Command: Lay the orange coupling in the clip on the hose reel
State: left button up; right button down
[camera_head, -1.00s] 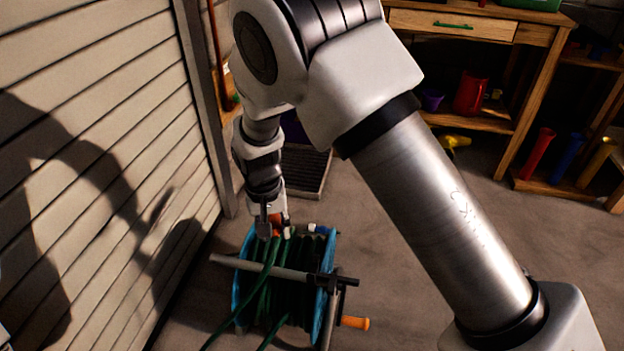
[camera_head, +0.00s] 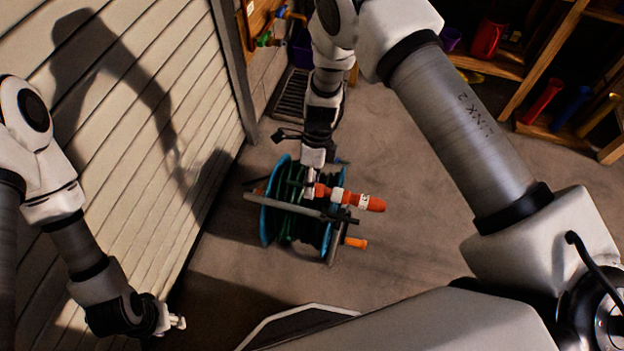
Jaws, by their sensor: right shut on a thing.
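The orange coupling (camera_head: 372,204), with white bands, lies roughly level above the top of the hose reel. My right gripper (camera_head: 311,191) is shut on its left end, fingers pointing down. The hose reel (camera_head: 266,226) has blue side discs, wound green hose, a grey frame and an orange crank handle (camera_head: 356,242). I cannot make out the clip; the gripper and coupling cover part of the reel's top. I cannot tell whether the coupling touches the reel. My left gripper (camera_head: 178,322) is at the lower left, away from the reel; its fingers are too small to read.
A slatted wall (camera_head: 130,130) runs along the left. A dark grated tray (camera_head: 291,94) lies on the floor behind the reel. Wooden shelving (camera_head: 545,75) with coloured tubes stands at the upper right. The concrete floor right of the reel is clear.

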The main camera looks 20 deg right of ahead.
jog(key=shift+w+a+r, duration=0.1)
jog(key=shift+w+a, duration=0.05)
jog(key=shift+a, duration=0.05)
notch_tip(320, 180, down, 10)
jog(key=b, duration=0.5)
jog(key=shift+r, duration=0.2)
jog(key=c, duration=0.7)
grip_release()
jog(key=v, duration=1.2)
